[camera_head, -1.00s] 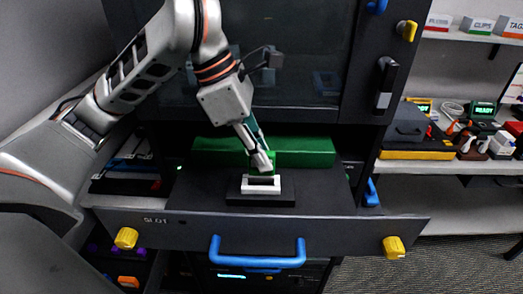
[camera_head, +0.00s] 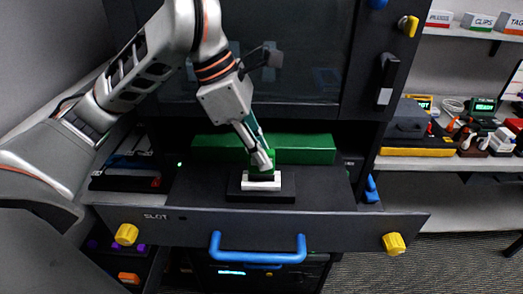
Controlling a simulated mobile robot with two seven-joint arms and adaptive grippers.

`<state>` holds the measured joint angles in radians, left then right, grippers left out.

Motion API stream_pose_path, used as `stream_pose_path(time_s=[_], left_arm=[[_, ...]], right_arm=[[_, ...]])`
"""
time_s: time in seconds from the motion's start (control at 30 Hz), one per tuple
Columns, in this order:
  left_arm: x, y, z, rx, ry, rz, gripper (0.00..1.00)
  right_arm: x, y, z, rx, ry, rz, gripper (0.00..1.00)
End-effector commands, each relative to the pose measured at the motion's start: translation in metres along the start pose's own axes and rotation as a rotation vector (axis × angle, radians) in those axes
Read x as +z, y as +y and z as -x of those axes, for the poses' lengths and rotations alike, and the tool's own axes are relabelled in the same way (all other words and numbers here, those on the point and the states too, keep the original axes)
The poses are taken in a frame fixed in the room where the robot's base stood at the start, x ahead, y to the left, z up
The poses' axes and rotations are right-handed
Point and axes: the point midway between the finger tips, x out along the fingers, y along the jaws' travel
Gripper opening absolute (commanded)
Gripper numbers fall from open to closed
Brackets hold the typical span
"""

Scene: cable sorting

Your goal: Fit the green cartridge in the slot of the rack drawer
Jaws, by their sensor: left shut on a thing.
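My left gripper (camera_head: 264,160) reaches down from the upper left over the open rack drawer (camera_head: 210,226). It is shut on the green cartridge (camera_head: 262,174), which shows partly behind and below the fingers. The slot (camera_head: 261,186) is a white-rimmed holder on a dark base block on the drawer floor. The cartridge's lower end meets the white rim, and the slot's dark opening is covered. How deep the cartridge sits cannot be told. My right gripper is not in view.
A long green block (camera_head: 305,149) lies behind the slot, across the back of the drawer. The drawer front has a blue handle (camera_head: 258,257) and yellow knobs (camera_head: 394,244). A dark cabinet rises behind. Shelves with boxes and tools stand at the right.

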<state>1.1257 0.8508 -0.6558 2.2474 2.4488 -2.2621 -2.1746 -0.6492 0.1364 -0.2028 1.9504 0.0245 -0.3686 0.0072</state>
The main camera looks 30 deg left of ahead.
Motion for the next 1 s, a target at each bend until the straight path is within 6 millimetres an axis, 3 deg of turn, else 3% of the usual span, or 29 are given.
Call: stream_pose_path(time_s=[1.0], left_arm=[[-0.0006, -0.0004, 0.0000, -0.001, 0.000, 0.000, 0.00]], right_arm=[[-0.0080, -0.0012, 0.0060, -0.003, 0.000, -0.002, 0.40]])
